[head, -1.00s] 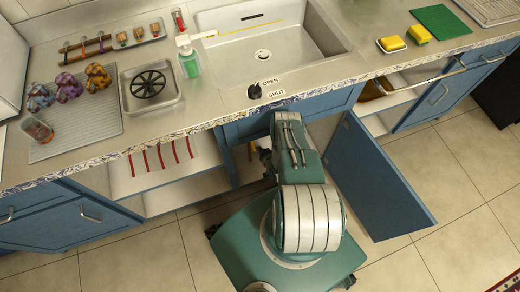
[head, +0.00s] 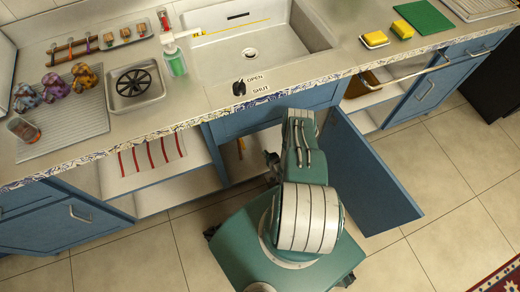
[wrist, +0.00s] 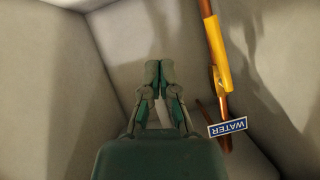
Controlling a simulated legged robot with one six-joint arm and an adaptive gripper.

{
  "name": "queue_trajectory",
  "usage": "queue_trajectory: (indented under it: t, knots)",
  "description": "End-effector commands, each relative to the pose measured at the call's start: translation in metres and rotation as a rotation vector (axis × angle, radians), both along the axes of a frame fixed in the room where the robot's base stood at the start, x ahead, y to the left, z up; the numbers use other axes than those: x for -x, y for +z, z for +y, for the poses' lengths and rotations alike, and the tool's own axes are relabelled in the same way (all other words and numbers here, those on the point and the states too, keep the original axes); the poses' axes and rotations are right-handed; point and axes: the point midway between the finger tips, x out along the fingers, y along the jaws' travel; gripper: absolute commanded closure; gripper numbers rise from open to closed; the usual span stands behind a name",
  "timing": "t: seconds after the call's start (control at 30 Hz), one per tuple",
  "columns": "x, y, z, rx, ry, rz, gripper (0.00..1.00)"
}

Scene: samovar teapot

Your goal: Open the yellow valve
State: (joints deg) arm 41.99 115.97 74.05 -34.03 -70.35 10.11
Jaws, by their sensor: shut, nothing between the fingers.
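The yellow valve (wrist: 217,55) is a long yellow handle lying along a copper pipe (wrist: 207,8) in the wrist view. A blue and white WATER tag (wrist: 227,127) hangs by the pipe's lower part. My gripper (wrist: 160,68) is shut and empty, to the left of the valve and apart from it in the picture. The depth between them is hard to judge. In the head view my arm reaches into the open cabinet under the sink, and a small orange-yellow piece of the pipe or valve (head: 241,148) shows there. My fingertips are hidden in that view.
The open blue cabinet door (head: 370,180) stands close to the right of my arm. Pale cabinet walls (wrist: 60,80) enclose the gripper. The counter edge (head: 270,97) runs above the opening. A black knob (head: 239,88) with OPEN and SHUT labels sits by the sink (head: 250,35).

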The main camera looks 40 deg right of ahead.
Motion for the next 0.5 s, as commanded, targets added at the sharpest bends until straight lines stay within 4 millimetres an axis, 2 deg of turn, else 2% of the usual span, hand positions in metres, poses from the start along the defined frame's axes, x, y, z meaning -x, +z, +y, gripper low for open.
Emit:
queue_trajectory:
  t: [0.1, 0.2, 0.5]
  knots:
    - [0.020, 0.001, -0.008, -0.004, -0.007, 0.000, 1.00]
    - [0.030, 0.002, -0.011, -0.003, -0.005, 0.001, 1.00]
    - [0.038, 0.004, -0.010, 0.003, 0.000, -0.001, 1.00]
